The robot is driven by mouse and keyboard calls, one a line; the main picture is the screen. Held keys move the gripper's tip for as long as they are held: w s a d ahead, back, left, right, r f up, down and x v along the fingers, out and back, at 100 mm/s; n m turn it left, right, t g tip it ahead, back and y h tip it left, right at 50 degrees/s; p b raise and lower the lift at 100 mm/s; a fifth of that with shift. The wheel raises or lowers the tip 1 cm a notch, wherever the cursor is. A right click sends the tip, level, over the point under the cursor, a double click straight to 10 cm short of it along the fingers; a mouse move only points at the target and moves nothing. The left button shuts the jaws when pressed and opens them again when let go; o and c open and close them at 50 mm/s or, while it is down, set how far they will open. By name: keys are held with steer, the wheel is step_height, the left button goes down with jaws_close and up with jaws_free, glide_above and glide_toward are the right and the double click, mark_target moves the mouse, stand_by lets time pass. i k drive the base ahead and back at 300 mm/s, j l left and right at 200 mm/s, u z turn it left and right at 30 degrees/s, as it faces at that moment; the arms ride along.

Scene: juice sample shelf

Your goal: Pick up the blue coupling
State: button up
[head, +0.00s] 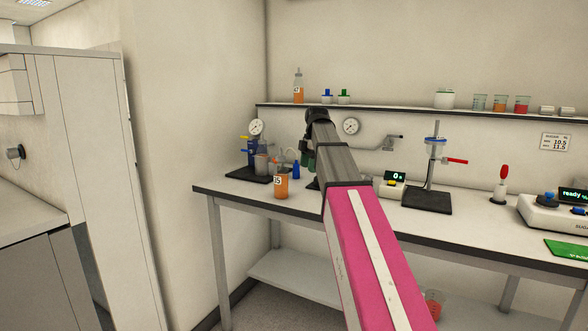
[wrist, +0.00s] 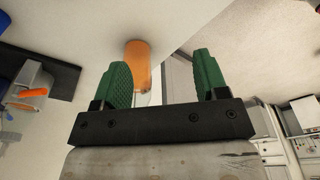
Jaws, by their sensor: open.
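On the wall shelf (head: 420,112) in the head view stands a small piece with a blue top (head: 327,95) and a pale base. It looks like the blue coupling, but it is too small to be sure. A similar piece with a green top (head: 344,95) stands just right of it. My gripper (wrist: 164,78) is open and empty, with green pads apart in the wrist view. In the head view it is mostly hidden behind my arm, below the shelf and over the bench. An orange container (wrist: 138,62) shows beyond the pads. The blue-topped piece cannot be made out in the wrist view.
An orange-filled jar (head: 281,185) stands near the bench's (head: 232,191) left front edge. A blue bottle (head: 296,169) and a blue clamp stand (head: 253,155) are behind it. An orange bottle (head: 298,90) stands left on the shelf. A stand (head: 432,180) is right of my arm.

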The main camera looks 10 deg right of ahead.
mark_target(296, 167)
steer(key=i, duration=0.9)
